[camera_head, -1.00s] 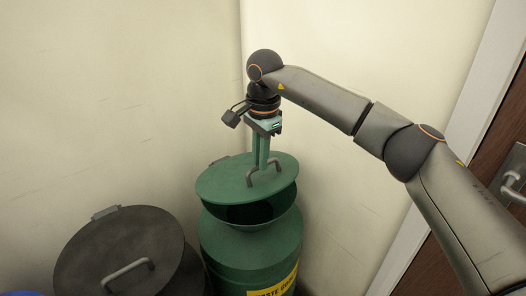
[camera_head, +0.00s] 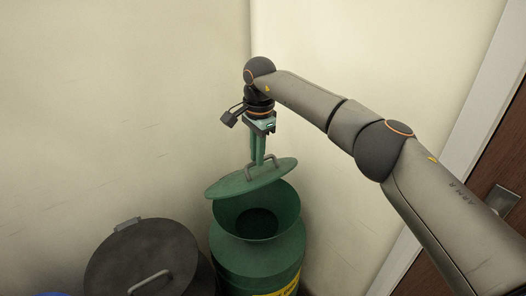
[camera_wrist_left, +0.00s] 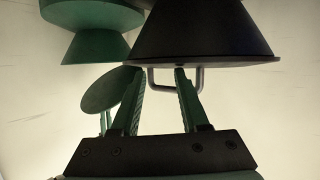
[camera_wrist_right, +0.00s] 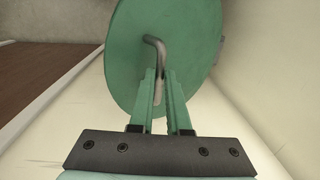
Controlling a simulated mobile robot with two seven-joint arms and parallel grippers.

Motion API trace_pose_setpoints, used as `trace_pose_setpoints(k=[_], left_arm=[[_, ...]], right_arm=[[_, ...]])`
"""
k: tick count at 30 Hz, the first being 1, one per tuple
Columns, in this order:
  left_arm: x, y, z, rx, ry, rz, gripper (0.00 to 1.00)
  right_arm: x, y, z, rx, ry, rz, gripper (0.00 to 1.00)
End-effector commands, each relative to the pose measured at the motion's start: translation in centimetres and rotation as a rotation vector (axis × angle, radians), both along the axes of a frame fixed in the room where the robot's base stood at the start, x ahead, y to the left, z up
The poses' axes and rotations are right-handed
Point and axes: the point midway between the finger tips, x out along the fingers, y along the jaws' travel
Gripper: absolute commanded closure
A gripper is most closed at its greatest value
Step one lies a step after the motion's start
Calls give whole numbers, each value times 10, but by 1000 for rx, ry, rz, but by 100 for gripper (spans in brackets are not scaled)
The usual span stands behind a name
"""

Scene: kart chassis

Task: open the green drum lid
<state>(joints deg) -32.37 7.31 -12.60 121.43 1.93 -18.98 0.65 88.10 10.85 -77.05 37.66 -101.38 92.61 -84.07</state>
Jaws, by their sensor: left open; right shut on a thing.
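The green drum (camera_head: 255,258) stands in the corner with its flared mouth open and its dark inside showing. The round green lid (camera_head: 235,183) is held in the air above the drum, tilted, partly over the left of the mouth. My right gripper (camera_head: 259,164) is shut on the lid's grey bar handle, which also shows between the fingers in the right wrist view (camera_wrist_right: 155,55). My left gripper (camera_wrist_left: 158,72) is open, its fingers apart, and is outside the head view. The left wrist view also shows the lid (camera_wrist_left: 106,90) apart from the drum (camera_wrist_left: 95,42).
A dark drum (camera_head: 150,258) with a barred lid stands to the left of the green drum. Pale walls rise close behind and to the right. A brown door (camera_head: 500,190) is at the far right. A blue thing shows at the bottom left.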

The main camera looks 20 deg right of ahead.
Motion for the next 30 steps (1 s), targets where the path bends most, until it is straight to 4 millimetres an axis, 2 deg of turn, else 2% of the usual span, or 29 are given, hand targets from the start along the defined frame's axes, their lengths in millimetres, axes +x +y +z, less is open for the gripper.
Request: trace_pose_setpoints(k=[1, 23, 24, 30], left_arm=[[-8, 2, -17, 10, 62, 4, 50], [-10, 6, -19, 6, 72, 23, 50], [-10, 6, -19, 6, 72, 22, 50], [-13, 5, -17, 4, 72, 23, 50]], right_arm=[[4, 4, 0, 4, -9, 0, 100], [11, 4, 1, 0, -11, 0, 100], [11, 4, 1, 0, -12, 0, 81], [11, 4, 3, 1, -14, 0, 58]])
